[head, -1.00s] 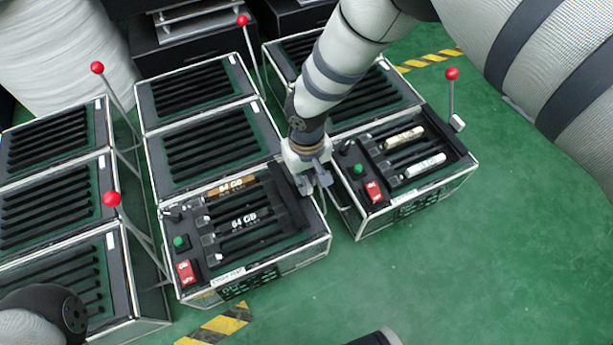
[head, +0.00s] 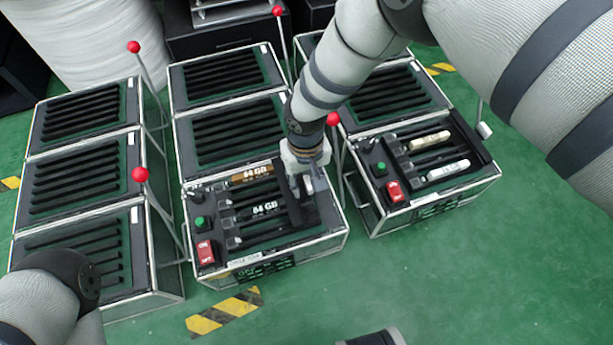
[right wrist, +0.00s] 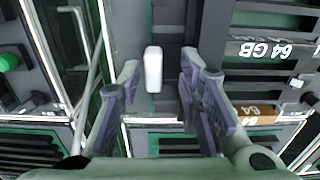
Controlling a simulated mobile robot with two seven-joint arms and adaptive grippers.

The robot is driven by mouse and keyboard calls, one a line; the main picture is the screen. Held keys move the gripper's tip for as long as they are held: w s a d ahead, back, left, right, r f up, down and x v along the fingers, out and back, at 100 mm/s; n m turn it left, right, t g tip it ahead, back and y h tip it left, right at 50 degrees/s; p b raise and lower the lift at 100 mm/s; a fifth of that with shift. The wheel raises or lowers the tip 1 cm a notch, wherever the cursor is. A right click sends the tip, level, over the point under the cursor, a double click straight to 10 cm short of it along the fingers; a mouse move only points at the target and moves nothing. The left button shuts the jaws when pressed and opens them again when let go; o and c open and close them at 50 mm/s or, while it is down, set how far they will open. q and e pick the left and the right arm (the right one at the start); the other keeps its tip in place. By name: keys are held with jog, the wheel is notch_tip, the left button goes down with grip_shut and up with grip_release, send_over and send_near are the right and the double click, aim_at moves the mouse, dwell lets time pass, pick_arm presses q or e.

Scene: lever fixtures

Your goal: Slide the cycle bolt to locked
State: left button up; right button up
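The middle front box (head: 300,250) has a dark panel with bars marked 64 GB, a green button (head: 199,222) and a red switch (head: 205,252). A small white block, apparently the bolt's handle (right wrist: 153,68), stands on a dark strip in the right wrist view; it also shows in the head view (head: 308,185) at the panel's right side. My right gripper (right wrist: 159,72) is open, with one finger on either side of the handle and visible gaps to it. In the head view my right gripper (head: 303,182) is over the panel's right end. My left gripper is not seen.
A red-knobbed lever (head: 333,118) stands close to the right of my right gripper. The right front box (head: 435,204) has its own buttons and bars. More red-knobbed levers (head: 140,174) stand by the left boxes.

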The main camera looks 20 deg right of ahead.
aim_at(306, 183)
notch_tip(306, 183, up, 12)
dwell(0.3)
